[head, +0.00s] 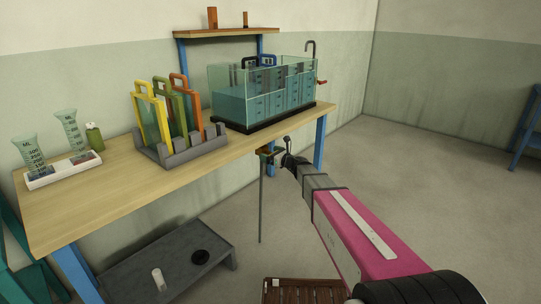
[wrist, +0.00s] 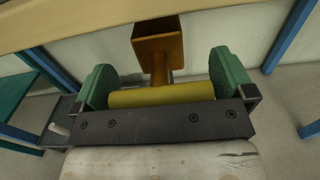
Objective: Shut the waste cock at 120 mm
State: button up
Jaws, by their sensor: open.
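The glass flume tank (head: 262,95), part filled with bluish water, stands at the right end of the bench. A brass-orange cock (head: 266,152) sits under the bench's front edge, with a thin grey pipe (head: 262,205) running down from it. In the wrist view its orange-brown block (wrist: 158,42) is ahead, and a yellow bar (wrist: 162,94) lies crosswise between my fingers. My gripper (wrist: 163,75) is open, with one green pad on each side of the bar. I cannot tell whether they touch it. In the head view my gripper (head: 285,153) is small beside the cock.
The bench (head: 100,192) carries a grey rack (head: 185,150) of coloured framed panels, and two measuring beakers (head: 72,130) on a white tray. A small red tap (head: 321,83) is at the tank's right end. A low grey platform (head: 140,272) and wooden slatted crate (head: 310,292) are below. Right floor is clear.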

jog(key=c, duration=0.7)
jog(key=shift+c, duration=0.2)
jog(key=shift+n, duration=2)
jog(key=o, duration=0.7)
jog(key=shift+o, duration=0.2)
jog(key=shift+s, duration=0.1)
jog(key=v, duration=1)
jog(key=shift+s+d, duration=0.2)
jog(key=shift+d, duration=0.1)
